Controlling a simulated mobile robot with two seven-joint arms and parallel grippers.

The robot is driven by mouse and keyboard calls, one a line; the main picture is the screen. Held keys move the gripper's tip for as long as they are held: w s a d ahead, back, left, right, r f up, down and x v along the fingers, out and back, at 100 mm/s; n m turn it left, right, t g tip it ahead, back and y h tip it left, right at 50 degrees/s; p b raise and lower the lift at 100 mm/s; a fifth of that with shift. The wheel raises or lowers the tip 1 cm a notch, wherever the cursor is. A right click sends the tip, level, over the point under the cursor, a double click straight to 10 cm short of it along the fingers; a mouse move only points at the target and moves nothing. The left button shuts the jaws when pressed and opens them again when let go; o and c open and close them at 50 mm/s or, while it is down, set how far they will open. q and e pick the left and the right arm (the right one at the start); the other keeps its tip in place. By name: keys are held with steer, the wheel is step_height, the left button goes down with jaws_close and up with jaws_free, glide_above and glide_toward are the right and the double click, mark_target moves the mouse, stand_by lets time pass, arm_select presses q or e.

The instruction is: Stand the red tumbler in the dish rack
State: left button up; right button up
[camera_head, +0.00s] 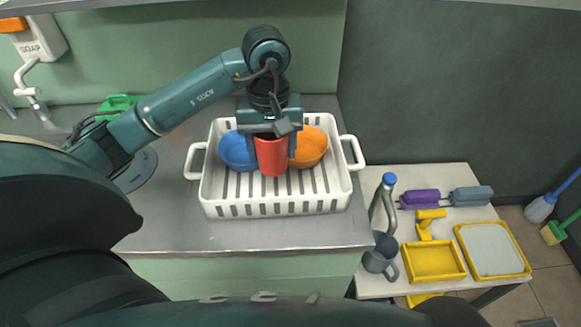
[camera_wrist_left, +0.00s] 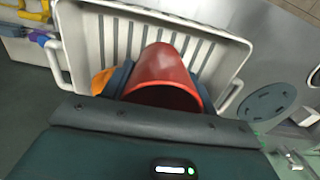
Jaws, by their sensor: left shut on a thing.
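The red tumbler (camera_head: 271,158) is upright in the white dish rack (camera_head: 280,207), between a blue bowl (camera_head: 236,151) and an orange bowl (camera_head: 310,147). My left gripper (camera_head: 271,142) reaches down from above and is shut on the tumbler near its rim. In the left wrist view the red tumbler (camera_wrist_left: 164,75) sits between the fingers, with the slatted rack (camera_wrist_left: 100,40) beyond it. Whether its base touches the rack floor I cannot tell. My right gripper is not in view.
The rack stands on a steel counter (camera_head: 170,225). At left are a tap (camera_head: 30,85), a soap dispenser (camera_head: 42,40) and a green object (camera_head: 118,102). At right, a lower white table (camera_head: 440,180) holds a grey jug (camera_head: 380,257) and yellow trays (camera_head: 434,262).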

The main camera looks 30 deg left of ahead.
mark_target(274, 166)
arm_select(q)
steer(key=shift+w+d+f, duration=0.1)
steer(key=shift+d+f, duration=0.05)
step_height(274, 166, down, 5)
steer(key=shift+f, duration=0.15)
step_height(274, 166, down, 4)
steer(key=shift+f+p, duration=0.2)
steer(key=shift+p, duration=0.25)
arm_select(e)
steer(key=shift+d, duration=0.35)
arm_select(q)
steer(key=shift+f, duration=0.2)
steer(key=o, duration=1)
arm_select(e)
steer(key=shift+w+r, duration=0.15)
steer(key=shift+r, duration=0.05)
arm_select(q)
steer(key=shift+r, duration=0.15)
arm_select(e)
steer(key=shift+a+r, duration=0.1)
